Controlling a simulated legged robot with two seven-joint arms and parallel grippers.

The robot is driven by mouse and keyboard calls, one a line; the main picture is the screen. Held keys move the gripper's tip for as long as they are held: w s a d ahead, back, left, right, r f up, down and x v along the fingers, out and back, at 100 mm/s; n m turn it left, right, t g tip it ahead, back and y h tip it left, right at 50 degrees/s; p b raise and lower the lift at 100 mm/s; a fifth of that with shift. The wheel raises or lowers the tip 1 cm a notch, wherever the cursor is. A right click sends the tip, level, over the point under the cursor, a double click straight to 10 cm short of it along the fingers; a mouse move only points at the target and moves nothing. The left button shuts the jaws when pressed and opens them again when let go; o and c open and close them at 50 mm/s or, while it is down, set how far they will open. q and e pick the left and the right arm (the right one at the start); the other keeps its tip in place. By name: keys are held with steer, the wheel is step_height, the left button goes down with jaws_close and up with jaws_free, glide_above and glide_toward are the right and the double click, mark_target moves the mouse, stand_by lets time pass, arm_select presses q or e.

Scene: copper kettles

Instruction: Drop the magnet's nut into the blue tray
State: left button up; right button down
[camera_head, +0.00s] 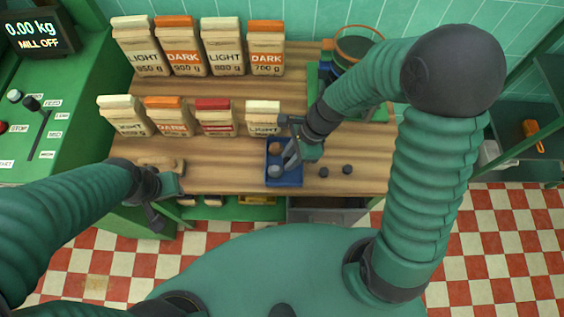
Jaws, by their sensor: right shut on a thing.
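The blue tray (297,180) lies on the wooden bench near its front edge. My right gripper (287,160) reaches down over the tray. It is shut on a small grey piece (275,171), low over or inside the tray; I cannot tell if this piece touches the tray floor. Which part is the magnet and which is its nut is too small to tell. A brown round piece (275,147) shows in the tray's far left part. My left gripper (157,207) is at the bench's front left edge, well away from the tray; its jaws are unclear.
Several labelled bags (184,53) stand in two rows behind. A green machine (60,110) stands at left. A wooden item (160,162) lies on the bench's left part.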

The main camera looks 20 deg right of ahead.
steer(key=shift+w+f, duration=0.1)
steer(key=shift+f, duration=0.25)
steer(key=shift+d+r, duration=0.1)
steer(key=shift+r, duration=0.1)
steer(key=c, duration=1.6)
jaws_free()
steer(key=shift+s, duration=0.2)
steer(key=o, duration=0.5)
steer(key=shift+a, duration=0.3)
steer(key=shift+c, duration=0.2)
arm_select(q)
steer(key=shift+a+f, duration=0.1)
steer(key=shift+f, duration=0.15)
arm_select(e)
steer(key=shift+w, duration=0.1)
steer(key=shift+d, duration=0.1)
